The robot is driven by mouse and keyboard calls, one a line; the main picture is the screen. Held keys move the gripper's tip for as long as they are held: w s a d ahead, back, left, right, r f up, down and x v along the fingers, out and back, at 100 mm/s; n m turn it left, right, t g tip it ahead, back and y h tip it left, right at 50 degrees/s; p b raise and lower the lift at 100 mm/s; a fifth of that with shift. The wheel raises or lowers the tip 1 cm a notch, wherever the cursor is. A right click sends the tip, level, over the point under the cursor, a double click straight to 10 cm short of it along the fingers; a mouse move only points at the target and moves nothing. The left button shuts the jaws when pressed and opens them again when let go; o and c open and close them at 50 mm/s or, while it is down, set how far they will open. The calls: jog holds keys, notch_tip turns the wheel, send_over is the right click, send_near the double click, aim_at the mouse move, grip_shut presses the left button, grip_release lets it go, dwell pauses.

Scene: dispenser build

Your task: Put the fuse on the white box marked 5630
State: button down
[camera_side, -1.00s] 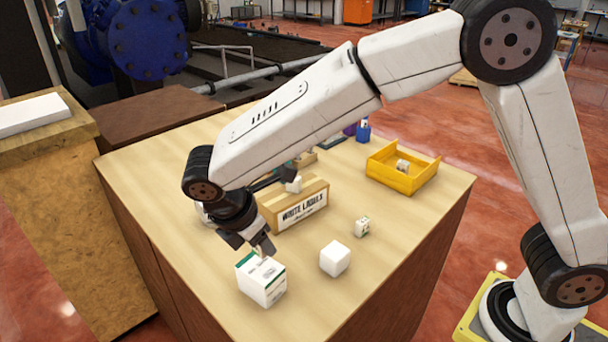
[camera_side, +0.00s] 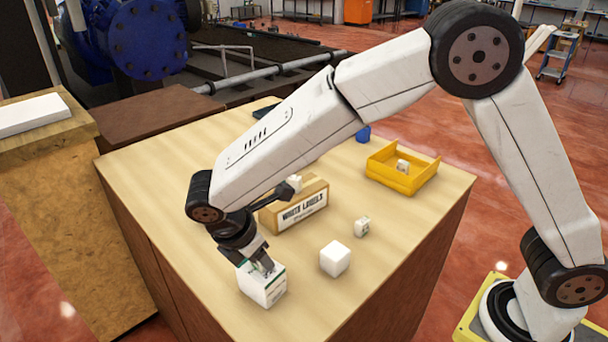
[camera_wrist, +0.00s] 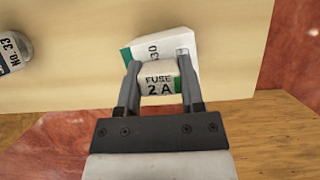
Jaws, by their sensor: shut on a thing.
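My gripper (camera_side: 262,266) is shut on the fuse (camera_wrist: 158,83), a small white block with a green edge that reads "FUSE 2 A" in the wrist view. It is held between both fingers (camera_wrist: 158,67). The white box (camera_side: 261,289) with green bands stands near the table's front edge, directly below my gripper; it also shows in the wrist view (camera_wrist: 162,49). Its top print is partly covered by the fuse, and only the end of a number, like "30", can be read. The fuse is over or on the box top; I cannot tell whether they touch.
A plain white cube (camera_side: 335,259) and a small white labelled block (camera_side: 362,227) stand to the right. Behind is the "WHITE LABELS" box (camera_side: 303,211). A yellow bin (camera_side: 398,177) holds a small white item. A "NO. 33" container (camera_wrist: 14,52) shows in the wrist view.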

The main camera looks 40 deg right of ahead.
jog(key=shift+c, duration=1.1)
grip_release()
jog(key=v, duration=1.2)
